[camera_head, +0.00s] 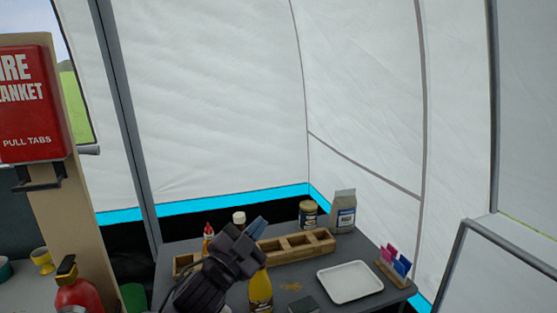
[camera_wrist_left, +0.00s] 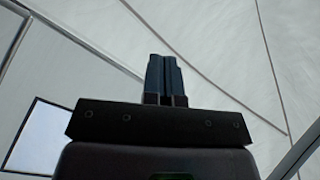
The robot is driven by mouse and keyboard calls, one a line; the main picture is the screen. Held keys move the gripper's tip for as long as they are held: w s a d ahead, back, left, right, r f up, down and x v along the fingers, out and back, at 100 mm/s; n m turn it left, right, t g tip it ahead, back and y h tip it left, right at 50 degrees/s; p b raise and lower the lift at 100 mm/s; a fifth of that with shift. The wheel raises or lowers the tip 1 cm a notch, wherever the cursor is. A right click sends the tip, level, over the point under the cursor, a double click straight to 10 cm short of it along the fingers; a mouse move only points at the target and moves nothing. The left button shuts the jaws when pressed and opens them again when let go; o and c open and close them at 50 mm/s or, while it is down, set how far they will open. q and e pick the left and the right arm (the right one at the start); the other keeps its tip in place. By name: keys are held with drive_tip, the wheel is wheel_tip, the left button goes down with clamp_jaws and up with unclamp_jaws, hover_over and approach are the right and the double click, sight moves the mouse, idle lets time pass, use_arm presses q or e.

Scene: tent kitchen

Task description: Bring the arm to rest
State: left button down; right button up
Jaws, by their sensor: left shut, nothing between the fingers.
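My left gripper (camera_head: 257,227) is in the lower middle of the head view, in front of a dark grey table. Its blue-grey fingers point up and to the right. In the left wrist view the two fingers (camera_wrist_left: 164,75) lie side by side, shut with nothing between them. In the head view the gripper and wrist cover part of a wooden compartment tray (camera_head: 318,238). My right gripper is not in view.
On the grey table (camera_head: 310,275) stand a yellow bottle (camera_head: 260,290), a white tray (camera_head: 350,282), a jar (camera_head: 308,214), a paper bag (camera_head: 344,211) and a rack of coloured items (camera_head: 394,262). A red fire extinguisher (camera_head: 77,290) is at lower left. The space above the table is clear.

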use_arm(q)
drive_tip(key=s+a+f+n+g+y, duration=0.1)
drive_tip(key=s+a+f+n+y, duration=0.35)
drive_tip(key=a+f, duration=0.4)
drive_tip(key=s+a+f+n+g+y, duration=0.1)
drive_tip(key=s+a+f+n+y, duration=0.4)
drive_tip(key=f, duration=0.7)
drive_tip(key=s+a+f+n+g, duration=0.1)
drive_tip(key=s+a+f, duration=0.2)
drive_tip(key=s+f, duration=0.2)
drive_tip(key=s+a+f+n+g+y, duration=0.1)
drive_tip(key=s+a+f+n+g, duration=0.1)
drive_tip(key=s+f, duration=0.3)
drive_tip(key=s+a+f+n+g+y, duration=0.1)
drive_tip(key=s+a+f, duration=0.3)
drive_tip(key=s, duration=0.5)
wheel_tip(320, 180, down, 2)
drive_tip(key=shift+s+a+f+g, duration=0.1)
drive_tip(key=shift+s+a+g, duration=0.2)
drive_tip(key=shift+s+a, duration=0.1)
